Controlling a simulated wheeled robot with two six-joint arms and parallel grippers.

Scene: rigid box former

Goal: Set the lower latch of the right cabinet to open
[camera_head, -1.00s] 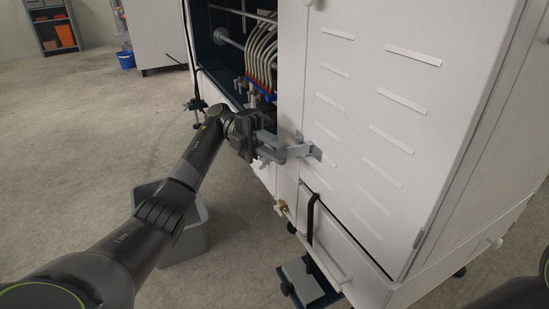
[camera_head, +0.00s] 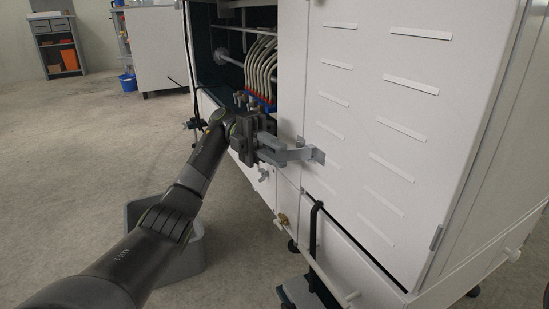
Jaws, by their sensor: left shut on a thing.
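The right cabinet (camera_head: 345,170) is white, with slotted door panels, and fills the right of the head view. The lower latch (camera_head: 304,155) is a grey metal lever that sticks out from the door's left edge. My left gripper (camera_head: 274,150) reaches in from the left and is shut on the latch's outer end. The fingers hide part of that end. A small grey catch piece (camera_head: 263,174) shows just below the gripper on the cabinet frame. My right gripper is not in view.
The open cabinet bay with pale hoses (camera_head: 262,65) lies behind and left of the door. A grey bin (camera_head: 190,255) stands on the floor beneath my left arm. A black strap or rod (camera_head: 314,235) runs along the lower cabinet.

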